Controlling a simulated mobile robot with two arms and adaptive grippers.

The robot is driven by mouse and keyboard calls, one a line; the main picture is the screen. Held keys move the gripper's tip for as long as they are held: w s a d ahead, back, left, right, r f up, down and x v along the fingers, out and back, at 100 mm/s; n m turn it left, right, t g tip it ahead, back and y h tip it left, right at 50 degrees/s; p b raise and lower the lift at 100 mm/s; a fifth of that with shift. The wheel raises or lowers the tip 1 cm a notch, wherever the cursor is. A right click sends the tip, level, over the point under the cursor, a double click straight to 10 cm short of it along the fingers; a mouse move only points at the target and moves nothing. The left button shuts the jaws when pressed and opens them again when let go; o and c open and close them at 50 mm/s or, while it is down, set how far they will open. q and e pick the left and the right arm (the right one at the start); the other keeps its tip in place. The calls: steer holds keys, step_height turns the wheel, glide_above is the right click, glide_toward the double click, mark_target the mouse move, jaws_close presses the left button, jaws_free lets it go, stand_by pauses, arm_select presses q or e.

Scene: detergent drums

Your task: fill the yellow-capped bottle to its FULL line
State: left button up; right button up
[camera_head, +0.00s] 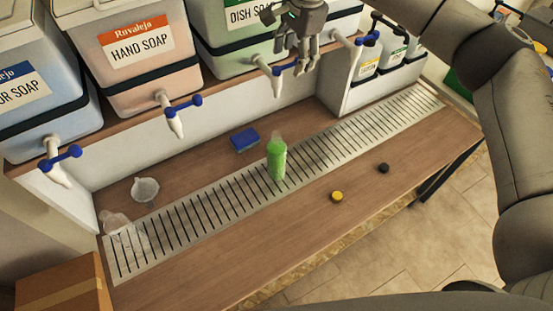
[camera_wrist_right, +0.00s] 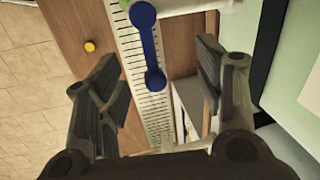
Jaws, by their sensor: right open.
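A bottle (camera_head: 277,163) with green liquid stands upright and uncapped on the drain grate, below the green DISH SOAP drum (camera_head: 230,35). Its liquid reaches near the shoulder; the FULL line is too small to make out. A yellow cap (camera_head: 337,196) lies on the wood in front of the grate, and shows in the wrist view (camera_wrist_right: 90,46). My right gripper (camera_head: 306,64) is open and empty at the dish soap tap (camera_head: 276,74). In the wrist view, the tap's blue handle (camera_wrist_right: 149,45) lies between the spread fingers, apart from them. My left gripper is not in view.
A clear bottle (camera_head: 118,224) is at the grate's left end, near a funnel (camera_head: 146,189). A blue sponge (camera_head: 244,139) lies behind the grate. A black cap (camera_head: 383,168) lies front right. The HAND SOAP drum (camera_head: 140,55) and its tap (camera_head: 175,115) are left. Labelled bottles (camera_head: 368,58) stand right.

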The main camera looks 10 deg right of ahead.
steer(key=shift+s+d+r+p, duration=0.15)
steer(key=shift+r+p, duration=0.4)
steer(key=shift+r, duration=0.55)
steer(key=shift+s+a+r+p, duration=0.1)
steer(key=shift+r+p, duration=0.45)
steer(key=shift+r, duration=0.5)
steer(key=shift+d+r, duration=0.1)
step_height(320, 180, up, 12)
steer(key=s+d, duration=0.1)
steer(key=s, duration=0.1)
steer(key=shift+f, duration=0.2)
